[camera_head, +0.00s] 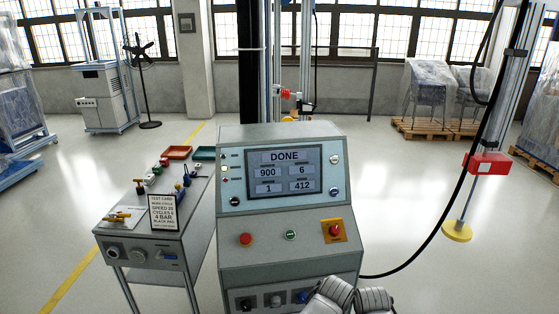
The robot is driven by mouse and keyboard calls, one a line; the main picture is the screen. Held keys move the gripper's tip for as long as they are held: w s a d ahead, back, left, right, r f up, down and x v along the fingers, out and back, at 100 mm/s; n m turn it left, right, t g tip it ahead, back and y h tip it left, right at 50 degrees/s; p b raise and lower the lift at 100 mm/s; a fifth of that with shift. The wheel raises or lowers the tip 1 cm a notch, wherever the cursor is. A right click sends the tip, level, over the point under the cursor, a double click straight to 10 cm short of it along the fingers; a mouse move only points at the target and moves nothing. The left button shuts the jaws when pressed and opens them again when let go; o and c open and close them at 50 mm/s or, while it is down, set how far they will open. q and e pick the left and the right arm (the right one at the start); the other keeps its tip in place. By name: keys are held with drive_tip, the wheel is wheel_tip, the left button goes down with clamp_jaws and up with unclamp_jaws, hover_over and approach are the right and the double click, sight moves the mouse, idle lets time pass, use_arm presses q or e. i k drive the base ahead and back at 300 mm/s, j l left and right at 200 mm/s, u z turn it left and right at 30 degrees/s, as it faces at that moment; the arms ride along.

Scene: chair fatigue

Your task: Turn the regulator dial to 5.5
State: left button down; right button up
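No dial with a readable scale or the number 5.5 shows. On the lower front of the grey console (232,262), at the bottom edge, are a black knob (246,304), a grey round knob (275,300) and a blue part (302,297). I cannot tell which is the regulator dial. The console screen (284,172) reads DONE, 900, 6, 1 and 412. Two grey ribbed shapes at the bottom edge, right of these knobs, seem to be my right gripper (352,300); its fingertips cannot be made out. My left gripper is not in view.
A side bench (192,225) left of the console holds small fittings and a card (164,212) reading 4 BAR. A black cable curves right of the console.

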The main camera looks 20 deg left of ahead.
sight(113, 253)
drive_tip(key=k, duration=0.5)
drive_tip(key=k+u, duration=0.15)
drive_tip(key=u, duration=1.4)
drive_tip(key=i, duration=0.9)
drive_tip(key=i+j+u, duration=0.2)
drive_tip(key=i, duration=0.45)
drive_tip(key=l, duration=0.1)
